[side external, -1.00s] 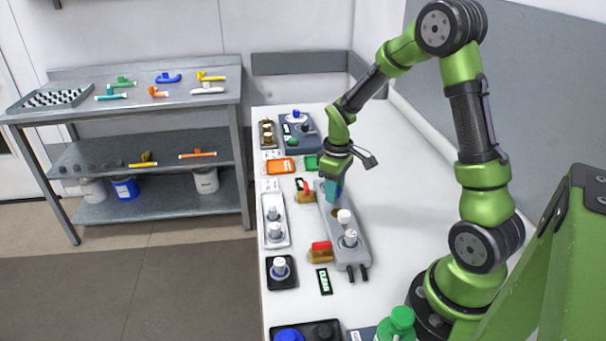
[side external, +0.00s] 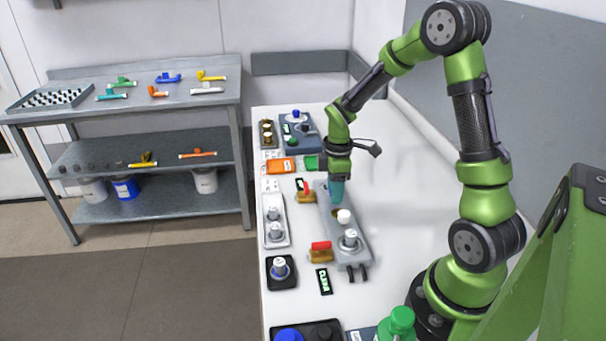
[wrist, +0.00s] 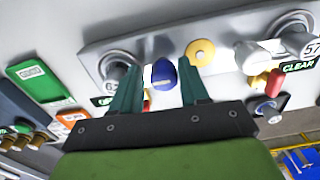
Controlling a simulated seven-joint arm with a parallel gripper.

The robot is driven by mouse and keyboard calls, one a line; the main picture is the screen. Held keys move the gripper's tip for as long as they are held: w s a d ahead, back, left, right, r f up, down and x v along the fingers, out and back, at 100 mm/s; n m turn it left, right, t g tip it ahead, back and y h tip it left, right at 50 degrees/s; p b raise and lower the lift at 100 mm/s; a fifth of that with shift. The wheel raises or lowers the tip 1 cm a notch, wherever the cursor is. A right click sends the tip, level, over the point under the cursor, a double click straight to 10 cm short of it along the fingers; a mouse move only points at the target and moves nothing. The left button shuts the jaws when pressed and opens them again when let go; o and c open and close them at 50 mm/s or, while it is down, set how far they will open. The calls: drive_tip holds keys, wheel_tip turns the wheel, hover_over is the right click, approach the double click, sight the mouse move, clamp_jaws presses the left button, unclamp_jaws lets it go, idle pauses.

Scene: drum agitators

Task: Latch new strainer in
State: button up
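My gripper (side external: 337,192) has teal fingers pointing down over the far part of a long grey housing (side external: 355,258). In the wrist view the fingers (wrist: 163,75) stand apart on either side of a blue rounded piece (wrist: 163,73), with gaps showing; whether they touch it is unclear. A round gold disc (wrist: 200,52), possibly the strainer, sits in the housing beside the right finger. A white-capped piece (side external: 343,216) and a grey, white-topped cylinder (side external: 349,240) stand at the housing's nearer part. Red-handled brass pieces (side external: 320,251) (side external: 305,190) sit along its left edge.
A white tray (side external: 284,240) with grey fittings and a black square holder (side external: 291,284) lie left of the housing. The table's right side is mostly clear.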

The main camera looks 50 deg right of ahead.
drive_tip(key=shift+a+r, duration=0.1)
drive_tip(key=shift+r, duration=2.85)
